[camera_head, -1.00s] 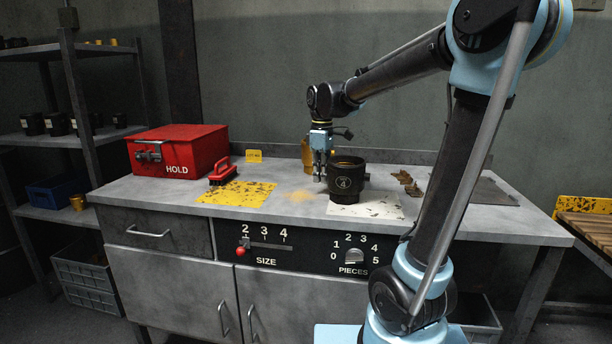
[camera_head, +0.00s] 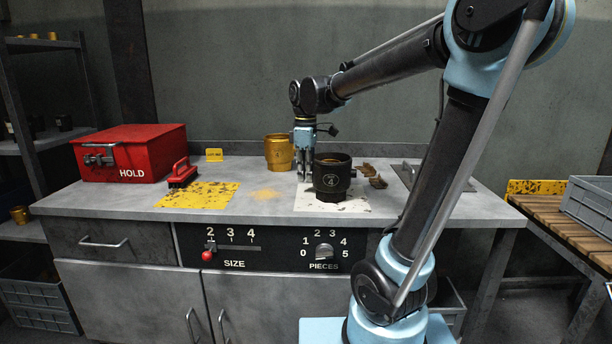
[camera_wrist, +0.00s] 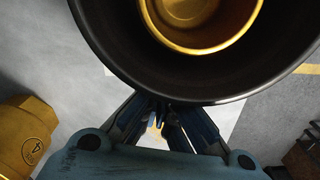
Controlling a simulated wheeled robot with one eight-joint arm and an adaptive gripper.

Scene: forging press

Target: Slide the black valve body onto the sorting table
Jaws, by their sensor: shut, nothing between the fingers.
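The black valve body (camera_head: 333,180) stands upright on the white patch (camera_head: 362,204) of the grey tabletop (camera_head: 120,202). My gripper (camera_head: 303,176) is shut and empty, low at the left side of the valve body, fingers pointing down. In the wrist view, the shut fingers (camera_wrist: 163,128) sit right against the black rim (camera_wrist: 95,55), and a gold inside (camera_wrist: 200,25) shows. Whether they touch is hard to tell. Which surface is the sorting table is not marked; a slatted wooden table (camera_head: 560,220) stands at the right.
A gold valve body (camera_head: 279,152) stands behind left of my gripper. A red HOLD box (camera_head: 130,153), a red brush (camera_head: 181,173) and a yellow patch (camera_head: 198,195) are left. Brown scraps (camera_head: 372,175) lie behind right of the black body. A grey crate (camera_head: 590,203) sits on the wooden table.

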